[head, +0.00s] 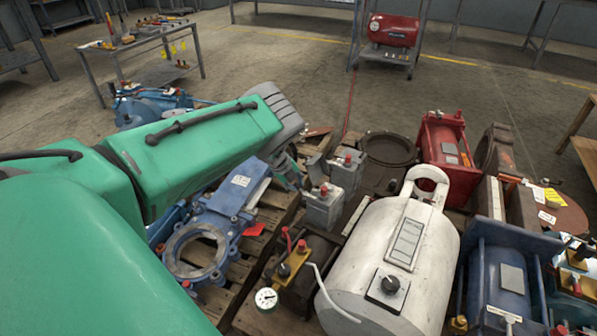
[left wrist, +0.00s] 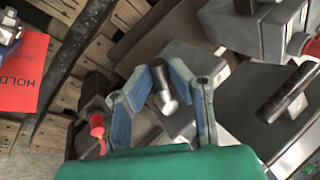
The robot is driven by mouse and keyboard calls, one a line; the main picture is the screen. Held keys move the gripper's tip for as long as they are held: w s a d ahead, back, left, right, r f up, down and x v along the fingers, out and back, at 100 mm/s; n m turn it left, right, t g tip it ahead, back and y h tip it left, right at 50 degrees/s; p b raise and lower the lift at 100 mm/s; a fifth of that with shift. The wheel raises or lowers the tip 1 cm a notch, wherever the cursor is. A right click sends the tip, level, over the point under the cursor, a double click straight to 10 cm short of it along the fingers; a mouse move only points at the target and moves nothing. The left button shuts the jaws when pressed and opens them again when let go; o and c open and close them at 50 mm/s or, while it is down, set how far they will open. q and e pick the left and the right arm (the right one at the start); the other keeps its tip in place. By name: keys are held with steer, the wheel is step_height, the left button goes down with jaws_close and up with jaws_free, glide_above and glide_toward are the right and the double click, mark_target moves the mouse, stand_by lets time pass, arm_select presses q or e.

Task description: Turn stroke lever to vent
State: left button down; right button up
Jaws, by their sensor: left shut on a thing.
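In the left wrist view, my left gripper (left wrist: 178,75) has its two blue-grey fingers around a short lever (left wrist: 163,88) with a dark shaft and a bright metal end. It is shut on that lever, which stands on a grey box-shaped unit (left wrist: 186,122). In the head view, my left gripper (head: 290,178) reaches down among the grey units at the middle of the pallet, and my own green arm partly covers it. The lever itself is hidden there, and I cannot read any vent marking. My right gripper is in neither view.
A red knob (left wrist: 97,122) sits close left of the fingers. A red hold tag (left wrist: 22,70) lies left. A white tank (head: 385,265), blue valve body (head: 215,225), grey units (head: 324,205) and red unit (head: 447,155) crowd the pallets. Open floor (head: 290,70) lies beyond.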

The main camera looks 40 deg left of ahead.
arm_select(q)
steer(key=shift+s+n+y+p, duration=0.2)
steer(key=shift+s+n+y, duration=0.1)
steer(key=shift+n, duration=0.3)
steer(key=shift+s+n+y+p, duration=0.2)
steer(key=shift+n+y, duration=0.1)
steer(key=shift+n, duration=0.3)
steer(key=shift+s+d+n+y, duration=0.1)
steer(key=shift+s+n+y, duration=0.15)
steer(key=shift+n, duration=0.35)
steer(key=shift+s+d+n+y, duration=0.1)
steer(key=shift+s+n+y, duration=0.15)
steer(key=shift+n, duration=0.35)
steer(key=c, duration=1.5)
jaws_free()
steer(key=v, duration=1.1)
steer(key=shift+s+r, duration=0.2)
steer(key=shift+r, duration=0.15)
